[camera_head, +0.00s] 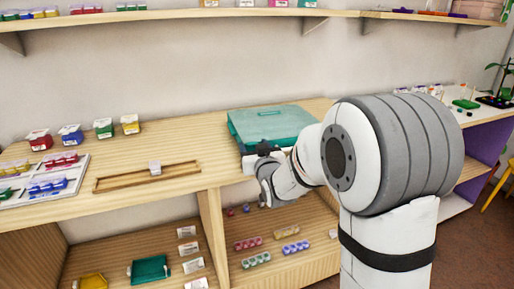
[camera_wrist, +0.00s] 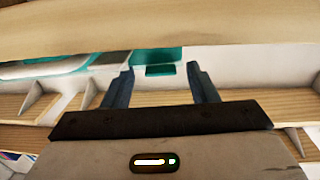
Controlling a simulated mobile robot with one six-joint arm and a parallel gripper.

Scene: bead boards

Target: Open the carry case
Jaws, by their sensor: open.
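The carry case (camera_head: 270,122) is a flat teal box with a pale, see-through top. It lies on the wooden counter near the middle of the head view, and its lid looks shut. My arm hides its front right part. My gripper (camera_head: 262,165) is at the case's front side, by the counter's front edge. In the wrist view, my gripper (camera_wrist: 160,68) is open, with its two dark fingers apart. A teal part of the case (camera_wrist: 155,54) shows beyond the fingertips, with a small darker teal tab (camera_wrist: 160,70) between them. I cannot tell whether either finger touches it.
A white tray of beads (camera_head: 75,195) and several colored boxes stand further left. Open shelves below hold a green tray (camera_head: 149,269) and bead strips. A wall shelf runs above.

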